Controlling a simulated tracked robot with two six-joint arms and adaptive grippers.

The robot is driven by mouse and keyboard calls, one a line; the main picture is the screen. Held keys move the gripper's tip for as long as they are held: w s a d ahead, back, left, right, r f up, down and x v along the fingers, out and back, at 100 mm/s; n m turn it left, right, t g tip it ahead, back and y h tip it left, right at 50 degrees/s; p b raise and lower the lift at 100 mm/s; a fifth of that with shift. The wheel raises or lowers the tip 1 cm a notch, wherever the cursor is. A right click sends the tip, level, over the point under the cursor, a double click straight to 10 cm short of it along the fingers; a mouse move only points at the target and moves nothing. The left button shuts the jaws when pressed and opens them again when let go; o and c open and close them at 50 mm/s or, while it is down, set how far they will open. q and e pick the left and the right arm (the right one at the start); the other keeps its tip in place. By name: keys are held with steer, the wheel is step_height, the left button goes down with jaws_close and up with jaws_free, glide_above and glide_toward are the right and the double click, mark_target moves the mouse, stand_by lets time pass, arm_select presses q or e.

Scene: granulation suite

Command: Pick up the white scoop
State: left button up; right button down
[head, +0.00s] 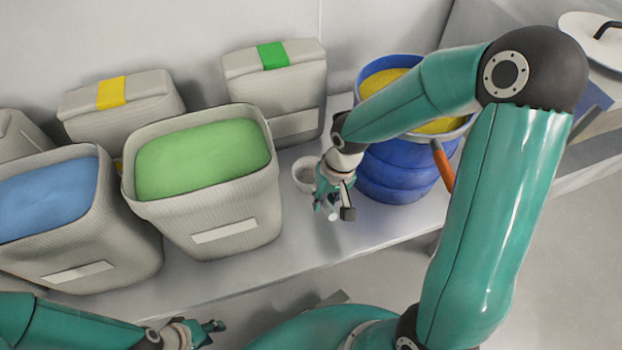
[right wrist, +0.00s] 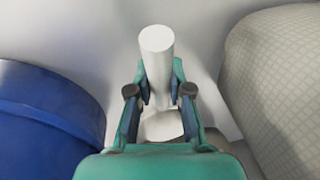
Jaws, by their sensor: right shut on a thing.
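The white scoop shows in the right wrist view as a pale cylindrical handle (right wrist: 157,62) with a wider white part below it, partly hidden by my fingers. My right gripper (right wrist: 160,95) is shut on the handle, one finger on each side. In the head view my right gripper (head: 333,198) is over the bench between the green-filled bin and the blue drum, with the white handle end (head: 331,214) showing below its fingers. A round white rim beside it seems to be the scoop's bowl. My left gripper (head: 207,332) is low at the bottom edge, its fingers too small to judge.
A bin of green powder (head: 205,228) stands left of my right gripper, and a bin of blue powder (head: 110,245) further left. The blue drum (head: 395,175) with yellow contents stands close on the right. An orange handle (head: 443,165) sticks out at the drum's rim.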

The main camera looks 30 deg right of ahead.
steer(key=shift+r, duration=0.1)
stand_by(0.3)
step_height(320, 180, up, 20)
steer(key=p, duration=0.6)
stand_by(0.4)
